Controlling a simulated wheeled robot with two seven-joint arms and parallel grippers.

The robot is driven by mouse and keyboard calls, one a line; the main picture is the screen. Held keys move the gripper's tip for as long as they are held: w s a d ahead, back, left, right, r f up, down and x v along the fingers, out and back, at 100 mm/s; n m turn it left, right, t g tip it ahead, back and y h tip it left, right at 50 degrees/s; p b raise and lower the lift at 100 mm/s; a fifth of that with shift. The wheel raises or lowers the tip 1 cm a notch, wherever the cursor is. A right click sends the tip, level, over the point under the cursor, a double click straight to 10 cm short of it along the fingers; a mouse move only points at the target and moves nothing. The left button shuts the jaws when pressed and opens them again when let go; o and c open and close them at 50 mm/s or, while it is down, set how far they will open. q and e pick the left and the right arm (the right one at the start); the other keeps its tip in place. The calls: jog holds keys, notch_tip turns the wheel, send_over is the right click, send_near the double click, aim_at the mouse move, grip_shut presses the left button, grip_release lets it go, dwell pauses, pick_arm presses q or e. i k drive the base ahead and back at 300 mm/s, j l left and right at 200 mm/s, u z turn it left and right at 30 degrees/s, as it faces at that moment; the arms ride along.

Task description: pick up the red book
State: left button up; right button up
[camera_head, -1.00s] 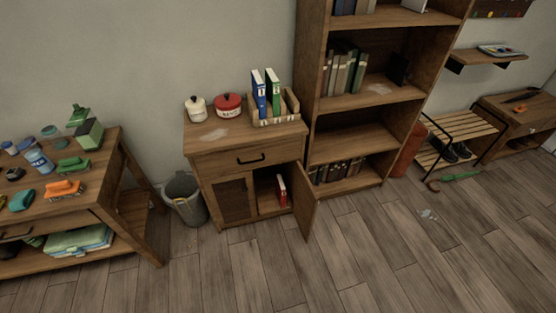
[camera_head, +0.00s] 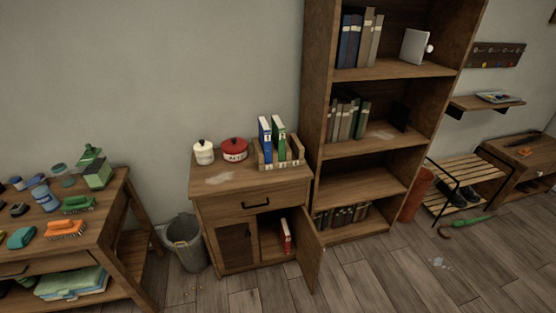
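The red book (camera_head: 286,236) stands upright inside the lower right compartment of the small wooden cabinet (camera_head: 250,202). It is thin, with a red spine and some white on it. The compartment's door (camera_head: 310,247) is swung open toward the right, and the book is in plain view from the front. Neither of my grippers is in view.
A grey bin (camera_head: 186,243) stands left of the cabinet, beside a workbench (camera_head: 122,240) holding brushes and jars. A tall bookshelf (camera_head: 317,95) is right of the cabinet. The wooden floor (camera_head: 390,285) in front is mostly clear.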

aim_at(285, 234)
jog(key=i+j+u, duration=0.25)
jog(key=i, duration=0.6)
jog(key=i+j+u, duration=0.1)
jog(key=i+u, duration=0.2)
jog(key=i, duration=0.55)
